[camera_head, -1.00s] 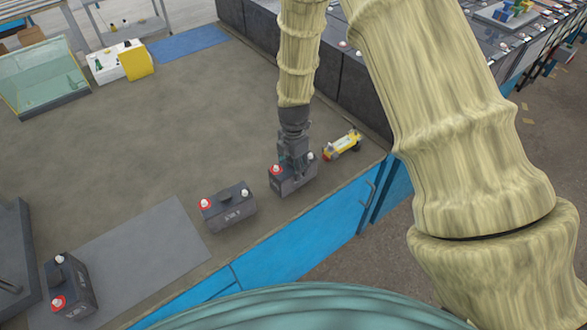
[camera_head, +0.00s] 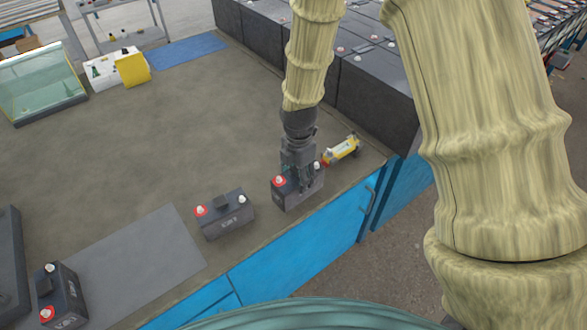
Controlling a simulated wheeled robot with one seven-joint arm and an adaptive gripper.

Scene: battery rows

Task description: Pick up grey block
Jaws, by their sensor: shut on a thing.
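A dark grey battery-like block (camera_head: 304,192) with a red-ringed cap and white knobs is near the front edge of the table, right of centre. My gripper (camera_head: 305,184) points down from above and is shut on its top middle. The fingers hide part of its top. I cannot tell whether its base touches the table. A similar grey block (camera_head: 228,218) stands to its left, apart from my gripper. Another one (camera_head: 66,300) stands at the lower left.
A yellow object (camera_head: 342,150) lies close behind the held block, to the right. A flat grey mat (camera_head: 150,262) lies left. Large dark blocks (camera_head: 362,97) line the back right. A glass case (camera_head: 42,78) and yellow box (camera_head: 133,68) stand back left. The table's middle is clear.

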